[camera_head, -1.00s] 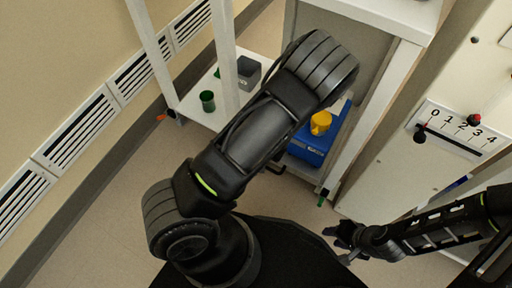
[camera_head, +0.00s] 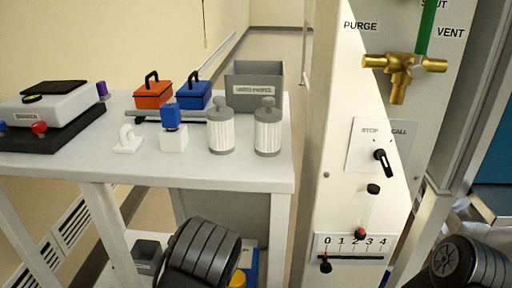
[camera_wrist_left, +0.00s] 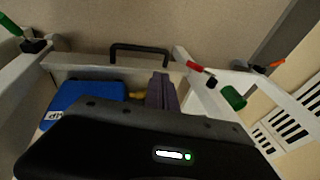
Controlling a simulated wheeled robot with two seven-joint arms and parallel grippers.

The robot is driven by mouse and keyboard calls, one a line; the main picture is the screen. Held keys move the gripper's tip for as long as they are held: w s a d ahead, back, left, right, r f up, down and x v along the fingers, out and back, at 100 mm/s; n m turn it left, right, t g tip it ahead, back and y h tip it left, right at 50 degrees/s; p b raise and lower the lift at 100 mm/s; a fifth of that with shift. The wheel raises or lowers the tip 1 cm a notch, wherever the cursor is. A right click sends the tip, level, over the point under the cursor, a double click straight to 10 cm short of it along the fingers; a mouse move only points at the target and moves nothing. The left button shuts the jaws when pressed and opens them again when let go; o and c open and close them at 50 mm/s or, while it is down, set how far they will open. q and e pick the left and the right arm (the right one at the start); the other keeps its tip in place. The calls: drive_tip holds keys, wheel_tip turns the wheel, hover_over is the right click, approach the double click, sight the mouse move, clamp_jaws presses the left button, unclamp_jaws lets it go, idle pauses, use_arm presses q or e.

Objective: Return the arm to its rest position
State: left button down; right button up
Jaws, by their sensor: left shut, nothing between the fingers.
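My left arm shows in the head view as a thick black ribbed link (camera_head: 205,255) at the bottom, in front of the white table's lower shelf. Its gripper is out of the head view. In the left wrist view my left gripper (camera_wrist_left: 162,92) shows as narrow grey fingers, closed together and empty, beyond its black housing. My right arm shows only as a ribbed link (camera_head: 468,262) at the lower right corner of the head view; its gripper is not seen.
The white table (camera_head: 235,178) holds a shaker (camera_head: 45,108), an orange box (camera_head: 153,95), several other items and a grey bin (camera_head: 258,85). The glovebox panel (camera_head: 335,185) stands right.

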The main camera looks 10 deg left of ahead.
use_arm(q)
drive_tip(key=s+d+n+g+h, duration=0.1)
drive_tip(key=s+d+h, duration=0.3)
drive_tip(key=s+d, duration=0.4)
drive_tip(key=s+d+n+g+h, duration=0.1)
drive_tip(key=s+d+h, duration=0.2)
drive_tip(key=s+d, duration=0.5)
wheel_tip(320, 180, up, 24)
drive_tip(key=w+d+p, duration=0.1)
drive_tip(key=p, duration=2.3)
drive_tip(key=shift+w+d, duration=0.35)
drive_tip(key=shift+d, duration=0.05)
drive_tip(key=shift+a+f, duration=0.1)
